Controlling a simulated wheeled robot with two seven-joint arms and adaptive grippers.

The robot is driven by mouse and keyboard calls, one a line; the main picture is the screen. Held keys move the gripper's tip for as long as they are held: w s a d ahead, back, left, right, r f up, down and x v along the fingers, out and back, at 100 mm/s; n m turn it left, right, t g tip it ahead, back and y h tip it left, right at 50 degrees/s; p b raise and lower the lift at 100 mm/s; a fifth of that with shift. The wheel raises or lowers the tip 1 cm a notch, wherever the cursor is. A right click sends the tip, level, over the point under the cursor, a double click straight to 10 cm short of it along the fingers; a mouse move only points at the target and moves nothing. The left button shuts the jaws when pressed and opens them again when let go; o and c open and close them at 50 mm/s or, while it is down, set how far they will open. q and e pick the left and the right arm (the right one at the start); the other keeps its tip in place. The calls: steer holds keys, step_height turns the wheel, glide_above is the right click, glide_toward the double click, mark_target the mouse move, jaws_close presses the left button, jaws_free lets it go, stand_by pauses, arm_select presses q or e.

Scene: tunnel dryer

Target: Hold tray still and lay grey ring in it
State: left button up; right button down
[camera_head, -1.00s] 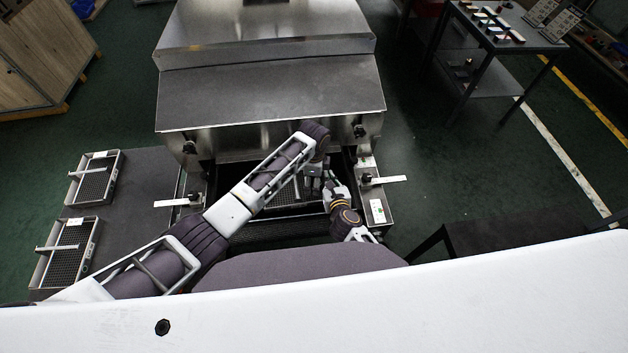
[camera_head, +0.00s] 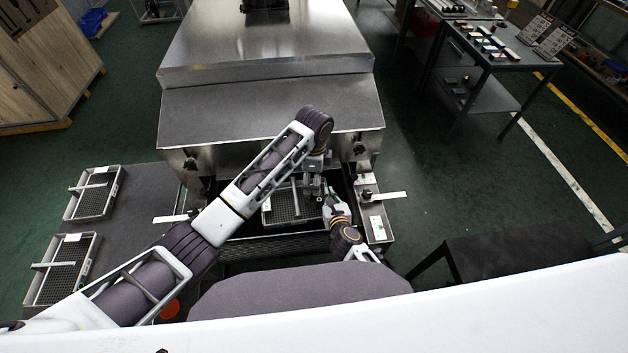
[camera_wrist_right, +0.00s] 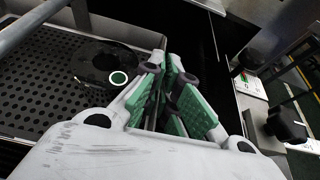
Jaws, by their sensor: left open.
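A perforated tray (camera_head: 279,209) with a pale rim and crossbar sits in the opening at the dryer's front. Its dark mesh (camera_wrist_right: 42,80) fills the left of the right wrist view. My left gripper (camera_head: 313,186) is open, pointing down over the tray's right side. My right gripper (camera_head: 327,197) is close beside it, at the tray's right edge. Its green pads (camera_wrist_right: 176,96) show in the wrist view, but their gap and any held thing are unclear.
The steel dryer (camera_head: 270,110) stands directly behind the tray. Brackets with pale bars flank the opening, one at the right (camera_head: 374,207). Two more trays, a rear one (camera_head: 118,181) and a front one (camera_head: 92,262), lie on the left table. A dark table (camera_head: 515,250) stands at right.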

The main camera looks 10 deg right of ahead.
steer(key=c, duration=2.2)
jaws_free()
steer(key=o, duration=0.6)
steer(key=shift+o, duration=0.2)
steer(key=shift+s+r, duration=0.1)
steer(key=shift+s, duration=0.15)
steer(key=shift+v, duration=5.8)
